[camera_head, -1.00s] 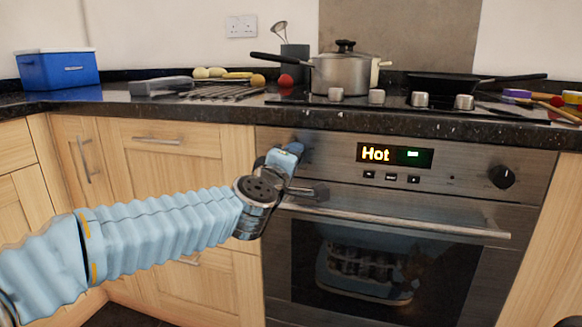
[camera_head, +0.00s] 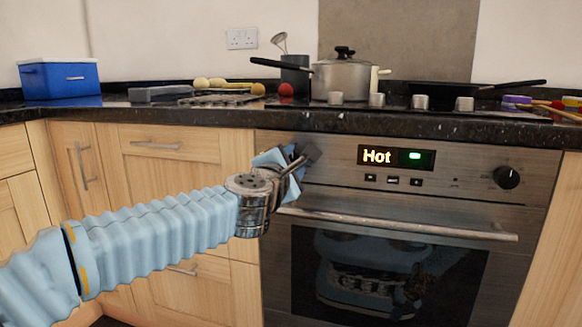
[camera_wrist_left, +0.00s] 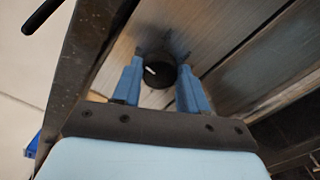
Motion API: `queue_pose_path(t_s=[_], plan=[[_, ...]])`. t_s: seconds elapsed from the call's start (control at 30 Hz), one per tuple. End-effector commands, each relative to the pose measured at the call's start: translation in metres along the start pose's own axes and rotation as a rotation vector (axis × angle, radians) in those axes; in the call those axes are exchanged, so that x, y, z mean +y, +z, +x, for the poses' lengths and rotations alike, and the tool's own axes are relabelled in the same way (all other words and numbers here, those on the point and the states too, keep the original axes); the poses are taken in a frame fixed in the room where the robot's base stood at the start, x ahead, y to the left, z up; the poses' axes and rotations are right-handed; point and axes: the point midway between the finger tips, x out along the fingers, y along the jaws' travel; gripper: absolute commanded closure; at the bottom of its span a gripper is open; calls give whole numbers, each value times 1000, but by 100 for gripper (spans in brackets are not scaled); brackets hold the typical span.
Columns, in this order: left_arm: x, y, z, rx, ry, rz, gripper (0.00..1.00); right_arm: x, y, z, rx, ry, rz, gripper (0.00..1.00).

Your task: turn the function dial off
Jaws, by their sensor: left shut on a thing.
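My left gripper (camera_head: 284,158) is at the left end of the oven's control panel (camera_head: 340,172), with its wrist twisted. In the left wrist view, its two blue fingers stand on either side of a round black dial (camera_wrist_left: 158,71), the function dial, and are shut on it. A white mark on the dial points up and to the left there. In the head view this dial is hidden behind the gripper. The display (camera_head: 396,157) reads "Hot" in yellow, with a lit green mark beside it. My right gripper is not in view.
A second black dial (camera_head: 506,177) is at the panel's right end. The oven handle (camera_head: 400,223) runs just below the panel. The granite worktop (camera_head: 200,111) overhangs above, with a pot (camera_head: 341,78) and a frying pan (camera_head: 450,88) on the hob.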

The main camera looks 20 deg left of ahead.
Motion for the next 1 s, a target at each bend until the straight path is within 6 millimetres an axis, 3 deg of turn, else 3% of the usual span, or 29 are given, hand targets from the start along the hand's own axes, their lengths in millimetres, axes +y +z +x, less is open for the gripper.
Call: queue_pose_path(t_s=[0.63, 0.67, 0.8, 1.0], plan=[[-1, 0, 0, 1, -1, -53, 88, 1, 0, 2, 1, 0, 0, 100], [-1, 0, 0, 1, -1, -53, 56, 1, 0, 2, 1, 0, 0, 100], [0, 0, 0, 1, -1, -52, 34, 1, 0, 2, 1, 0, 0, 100], [0, 0, 0, 1, 0, -52, 32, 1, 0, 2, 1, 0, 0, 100]])
